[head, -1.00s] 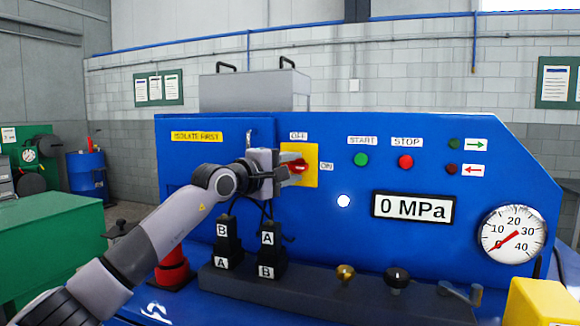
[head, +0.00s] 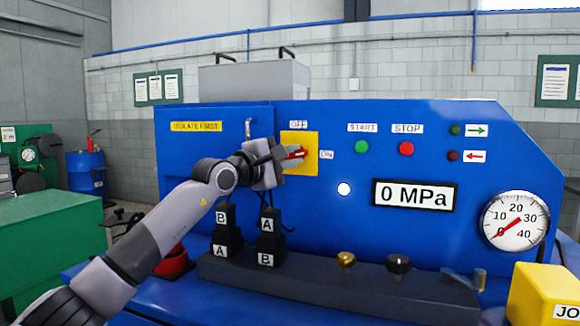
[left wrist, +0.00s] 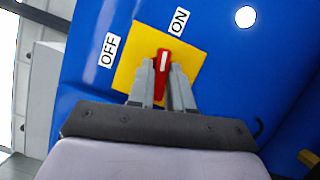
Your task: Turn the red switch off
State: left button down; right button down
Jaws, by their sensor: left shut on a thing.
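The red switch (head: 297,154) sits on a square yellow plate (head: 312,138) on the blue machine panel. An OFF label (head: 299,126) is above the plate and an ON label (head: 327,155) is to its right. My left gripper (head: 292,158) reaches the switch from the left and is shut on its handle, partly hiding it. In the left wrist view the red handle (left wrist: 162,66), with a white mark, stands between the two fingers. Its tip points between the labels, closer to ON. My right gripper is not in view.
Green START (head: 362,147) and red STOP (head: 406,149) buttons are right of the switch. Black blocks marked A and B (head: 268,235) stand below my left gripper. A gauge (head: 515,220) is at the far right.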

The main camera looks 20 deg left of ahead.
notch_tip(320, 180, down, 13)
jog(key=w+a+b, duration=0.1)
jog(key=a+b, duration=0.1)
jog(key=b, duration=1.4)
pick_arm(q)
jog(key=n+t+y+b, duration=0.1)
jog(key=n+y+b, duration=0.1)
jog(key=n, duration=0.4)
jog(key=n+t+y+b, duration=0.2)
jog(key=n+b, duration=0.2)
jog(key=n, duration=0.2)
jog(key=d+f+n+t+y+b, duration=0.1)
jog(key=n+t+y+b, duration=0.1)
jog(key=n, duration=0.5)
jog(key=shift+w+d+b, duration=0.1)
jog(key=shift+b, duration=0.45)
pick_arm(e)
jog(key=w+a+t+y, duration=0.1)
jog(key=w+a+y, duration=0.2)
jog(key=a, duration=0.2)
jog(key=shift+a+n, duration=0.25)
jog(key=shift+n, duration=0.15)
pick_arm(q)
jog(key=shift+n+y, duration=0.3)
jog(key=shift+n, duration=0.1)
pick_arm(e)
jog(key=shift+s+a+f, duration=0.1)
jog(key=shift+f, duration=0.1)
